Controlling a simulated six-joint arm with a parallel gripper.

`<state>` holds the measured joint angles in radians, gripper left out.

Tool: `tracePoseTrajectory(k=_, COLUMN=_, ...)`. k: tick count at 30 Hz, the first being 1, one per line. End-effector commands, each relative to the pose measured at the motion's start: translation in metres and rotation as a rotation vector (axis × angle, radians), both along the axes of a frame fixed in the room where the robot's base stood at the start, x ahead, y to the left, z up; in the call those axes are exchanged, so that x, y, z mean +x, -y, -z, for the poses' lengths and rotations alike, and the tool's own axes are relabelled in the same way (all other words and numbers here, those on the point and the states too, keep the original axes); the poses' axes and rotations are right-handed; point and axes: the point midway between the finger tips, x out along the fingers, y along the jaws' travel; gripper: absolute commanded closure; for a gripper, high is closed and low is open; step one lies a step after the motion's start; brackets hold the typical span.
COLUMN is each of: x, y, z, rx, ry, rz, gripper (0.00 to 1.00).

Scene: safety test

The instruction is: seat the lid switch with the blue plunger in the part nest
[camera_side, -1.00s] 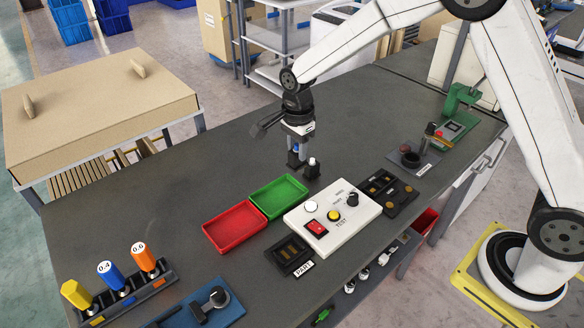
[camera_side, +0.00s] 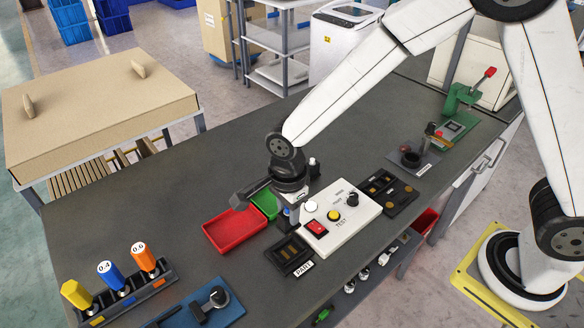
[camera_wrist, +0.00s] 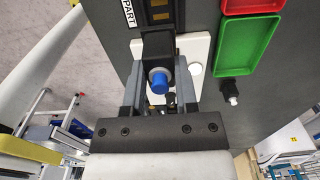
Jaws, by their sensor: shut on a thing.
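My gripper (camera_wrist: 158,85) is shut on the lid switch with the blue plunger (camera_wrist: 158,80). In the wrist view the blue plunger faces the camera and the switch's dark body lies between the fingers. In the side view my gripper (camera_side: 290,215) is over the area between the green tray and the white test panel, and its wrist hides much of the switch. The part nest (camera_side: 290,250), a black block with brass-coloured strips and a PART label, is just in front of it. In the wrist view the nest (camera_wrist: 163,14) is at the top, beyond the switch.
A white test panel (camera_side: 350,222) with buttons and a knob is right beside my gripper. A red tray (camera_side: 228,233) and a partly hidden green tray (camera_side: 264,203) are to the left. A switch with a white plunger (camera_side: 314,165) stands behind.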

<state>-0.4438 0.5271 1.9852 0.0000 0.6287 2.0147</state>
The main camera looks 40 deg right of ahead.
Motion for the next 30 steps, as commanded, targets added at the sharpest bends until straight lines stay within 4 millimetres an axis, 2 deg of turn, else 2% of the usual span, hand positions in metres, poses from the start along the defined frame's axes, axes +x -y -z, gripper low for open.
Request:
tracePoseTrajectory(k=1, x=0.000, y=0.000, z=0.008, rx=-0.002, ry=-0.003, rz=0.000, gripper=1.00)
tracePoseTrajectory(k=6, x=0.000, y=0.000, z=0.020, rx=-0.001, ry=-0.001, rz=0.000, gripper=1.00)
tracePoseTrajectory(k=20, x=0.000, y=0.000, z=0.026, rx=0.000, ry=-0.001, rz=-0.001, gripper=1.00)
tracePoseTrajectory(k=30, x=0.000, y=0.000, z=0.044, rx=-0.001, ry=-0.002, rz=-0.001, gripper=1.00)
